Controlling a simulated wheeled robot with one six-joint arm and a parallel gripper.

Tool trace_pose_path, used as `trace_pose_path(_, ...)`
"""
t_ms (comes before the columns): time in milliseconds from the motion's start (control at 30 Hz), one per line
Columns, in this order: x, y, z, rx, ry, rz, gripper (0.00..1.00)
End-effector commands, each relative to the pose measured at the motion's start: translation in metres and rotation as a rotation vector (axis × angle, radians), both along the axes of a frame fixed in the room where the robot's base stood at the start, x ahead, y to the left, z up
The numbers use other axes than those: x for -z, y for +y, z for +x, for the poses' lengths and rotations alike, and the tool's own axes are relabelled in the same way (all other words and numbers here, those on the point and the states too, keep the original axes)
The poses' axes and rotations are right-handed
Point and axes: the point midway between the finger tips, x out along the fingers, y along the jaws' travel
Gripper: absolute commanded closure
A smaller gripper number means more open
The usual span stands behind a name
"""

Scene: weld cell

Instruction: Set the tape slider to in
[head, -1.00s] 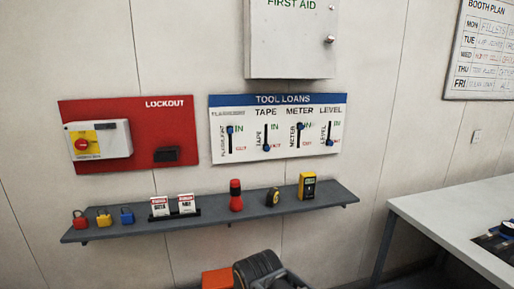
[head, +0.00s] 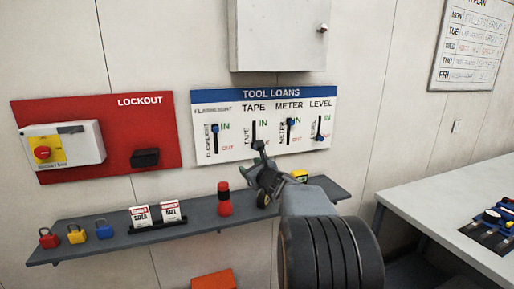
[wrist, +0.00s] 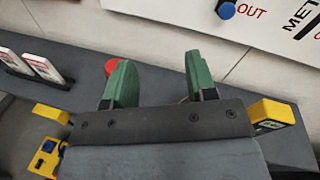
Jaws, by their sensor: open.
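The tape slider is on the white TOOL LOANS board (head: 310,142), in the second column from the left. Its slot (head: 254,130) shows in the head view, but my gripper hides its lower end. In the wrist view its blue knob (wrist: 226,10) is at the top, beside the word OUT. My gripper (head: 263,172) is in front of the board's lower edge and the shelf in the head view. In the wrist view my gripper (wrist: 160,78) has its green fingers apart with nothing held between them. The knob is beyond the fingers, up and right, apart from them.
The shelf (head: 190,218) below the board holds a red flashlight (head: 224,198), a yellow meter (head: 299,176), tags and padlocks. The flashlight, blue sliders of neighbouring columns and the red lockout board (head: 165,125) are nearby. A grey cabinet (head: 280,35) hangs above; a table (head: 440,210) stands right.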

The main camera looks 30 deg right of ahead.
Motion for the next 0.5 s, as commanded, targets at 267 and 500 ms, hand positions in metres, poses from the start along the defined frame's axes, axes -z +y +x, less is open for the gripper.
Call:
trace_pose_path(267, -0.007, -0.071, 0.002, 0.203, -0.118, 0.274, 0.49)
trace_pose_path(500, -0.009, -0.085, 0.031, 0.222, -0.129, 0.303, 0.49)
